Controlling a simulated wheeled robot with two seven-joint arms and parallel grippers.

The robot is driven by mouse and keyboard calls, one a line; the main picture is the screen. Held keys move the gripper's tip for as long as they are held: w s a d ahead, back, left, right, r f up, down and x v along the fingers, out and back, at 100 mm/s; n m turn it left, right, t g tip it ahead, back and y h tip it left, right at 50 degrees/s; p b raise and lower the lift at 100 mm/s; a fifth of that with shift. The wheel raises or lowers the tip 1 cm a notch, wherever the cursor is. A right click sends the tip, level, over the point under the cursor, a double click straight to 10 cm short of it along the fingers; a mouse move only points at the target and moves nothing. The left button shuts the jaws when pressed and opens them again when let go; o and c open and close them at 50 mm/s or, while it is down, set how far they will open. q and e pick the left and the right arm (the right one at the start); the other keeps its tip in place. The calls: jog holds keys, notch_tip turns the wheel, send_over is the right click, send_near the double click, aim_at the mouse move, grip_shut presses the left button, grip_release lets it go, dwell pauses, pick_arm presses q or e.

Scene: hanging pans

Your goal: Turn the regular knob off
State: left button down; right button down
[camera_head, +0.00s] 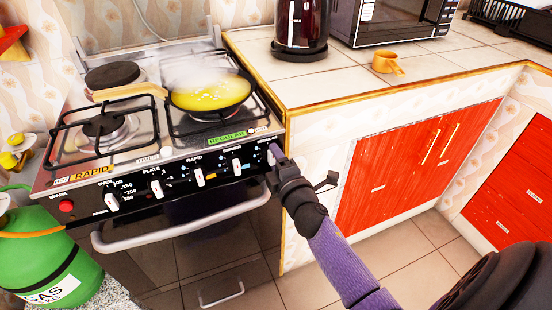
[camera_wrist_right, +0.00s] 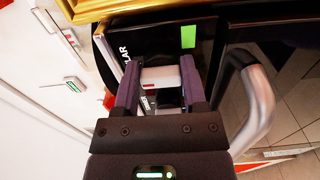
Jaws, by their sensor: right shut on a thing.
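The stove's front panel (camera_head: 185,185) carries a row of white knobs. My right gripper (camera_head: 276,157) is at the right end of this row, right of the knob (camera_head: 236,166). In the right wrist view, my right gripper's fingers are shut on a white knob (camera_wrist_right: 160,77) with a red mark. Beside it is a partly hidden label ending in "LAR", with a green patch (camera_wrist_right: 188,37) nearby. In the head view, the gripper hides this end knob. A green "REGULAR" label (camera_head: 228,138) is on the stovetop. My left gripper is not in view.
The oven handle (camera_head: 180,231) runs below the knobs. A green gas bottle (camera_head: 45,250) stands left. The counter (camera_head: 300,78) and red cupboards (camera_head: 400,165) are right.

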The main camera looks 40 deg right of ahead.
jog(key=shift+c, duration=0.7)
grip_release()
jog(key=p+v, duration=0.1)
jog(key=v, duration=0.9)
jog(key=shift+p, duration=0.35)
jog(key=shift+w, duration=0.1)
